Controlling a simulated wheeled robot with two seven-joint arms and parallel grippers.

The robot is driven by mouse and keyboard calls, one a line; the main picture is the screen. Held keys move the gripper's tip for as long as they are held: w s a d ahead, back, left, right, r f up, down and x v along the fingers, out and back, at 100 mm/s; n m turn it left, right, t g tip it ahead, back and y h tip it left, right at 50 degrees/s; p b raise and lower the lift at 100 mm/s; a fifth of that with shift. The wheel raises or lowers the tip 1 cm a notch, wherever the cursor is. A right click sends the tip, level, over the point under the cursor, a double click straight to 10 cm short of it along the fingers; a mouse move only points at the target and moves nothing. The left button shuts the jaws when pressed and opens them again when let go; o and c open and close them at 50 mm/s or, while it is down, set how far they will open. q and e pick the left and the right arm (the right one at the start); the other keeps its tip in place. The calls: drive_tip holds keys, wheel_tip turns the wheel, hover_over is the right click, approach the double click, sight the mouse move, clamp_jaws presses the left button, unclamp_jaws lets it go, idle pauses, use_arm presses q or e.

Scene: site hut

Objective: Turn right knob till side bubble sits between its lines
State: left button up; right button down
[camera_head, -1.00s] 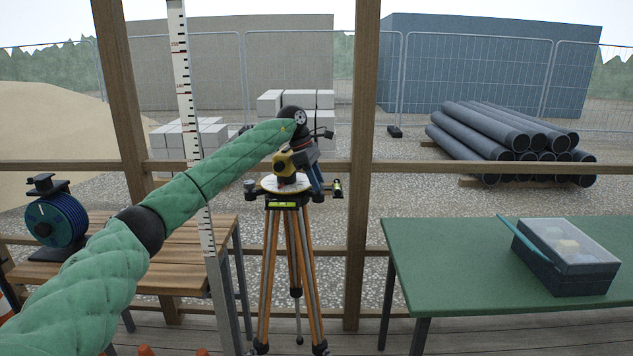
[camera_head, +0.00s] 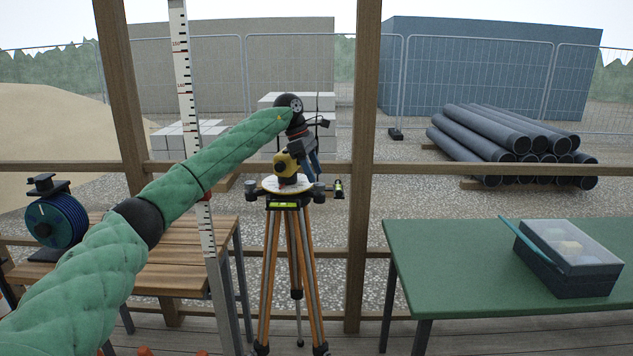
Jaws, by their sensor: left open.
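A yellow and black levelling instrument (camera_head: 287,165) sits on a round white plate (camera_head: 283,184) on top of a wooden-legged tripod. The right knob (camera_head: 319,190) is a dark knob at the right of the plate, and a matching left knob (camera_head: 250,187) is at the other side. The side bubble (camera_head: 338,187) is a small upright yellow-green vial at the far right; its bubble is too small to read. A front vial (camera_head: 284,205) glows green below the plate. My left gripper (camera_head: 315,173) points down behind the instrument, open, just above the right knob. My right gripper is out of view.
A striped measuring staff (camera_head: 184,80) stands left of the tripod, in front of a wooden bench (camera_head: 180,255) with a blue reel (camera_head: 56,220). A green table (camera_head: 450,260) with a lidded box (camera_head: 568,258) is at right. A wooden post (camera_head: 362,120) rises right behind the tripod.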

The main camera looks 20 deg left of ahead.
use_arm(q)
drive_tip(key=v, duration=0.4)
drive_tip(key=shift+a+r+b, duration=0.1)
drive_tip(key=shift+r+b, duration=0.05)
drive_tip(key=shift+b, duration=0.25)
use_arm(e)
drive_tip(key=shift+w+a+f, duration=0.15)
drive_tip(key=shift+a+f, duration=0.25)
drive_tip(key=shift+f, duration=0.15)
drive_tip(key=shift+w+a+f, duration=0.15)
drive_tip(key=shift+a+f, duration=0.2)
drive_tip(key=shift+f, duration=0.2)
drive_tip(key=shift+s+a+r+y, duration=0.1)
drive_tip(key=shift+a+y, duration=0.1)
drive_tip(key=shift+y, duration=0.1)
